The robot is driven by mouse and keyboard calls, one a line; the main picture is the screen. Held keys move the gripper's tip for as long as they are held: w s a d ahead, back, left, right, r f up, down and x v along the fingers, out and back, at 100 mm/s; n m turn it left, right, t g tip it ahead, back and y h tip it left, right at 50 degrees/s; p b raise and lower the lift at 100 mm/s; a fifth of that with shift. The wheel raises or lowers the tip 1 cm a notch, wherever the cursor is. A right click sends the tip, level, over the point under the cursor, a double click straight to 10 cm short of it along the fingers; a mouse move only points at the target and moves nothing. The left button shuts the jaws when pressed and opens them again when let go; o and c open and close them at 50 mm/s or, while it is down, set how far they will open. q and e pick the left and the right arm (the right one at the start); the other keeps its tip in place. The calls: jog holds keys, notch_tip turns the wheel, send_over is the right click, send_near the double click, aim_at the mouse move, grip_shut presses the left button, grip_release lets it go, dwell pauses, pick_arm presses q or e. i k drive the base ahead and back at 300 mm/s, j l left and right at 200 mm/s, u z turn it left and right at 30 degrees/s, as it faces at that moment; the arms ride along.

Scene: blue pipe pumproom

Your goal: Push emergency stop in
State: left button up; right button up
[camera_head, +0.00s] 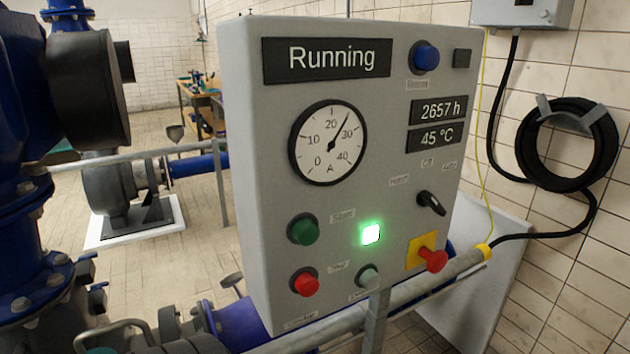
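The emergency stop is a red mushroom button (433,259) on a yellow plate (421,248) at the lower right of the grey control box (262,160). Its red head stands out from the plate. A smaller red button (305,283) sits at the lower left, below a green button (303,229). A black selector knob (431,202) is above the emergency stop. Neither of my grippers is in view.
A grey pipe rail (330,331) runs just below the box, close under the emergency stop. Blue pipework (30,200) and a black motor (88,88) stand at the left. A coiled black hose (606,145) hangs on the tiled wall at the right.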

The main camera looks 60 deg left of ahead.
aim_at(436, 261)
jog(key=u, duration=1.45)
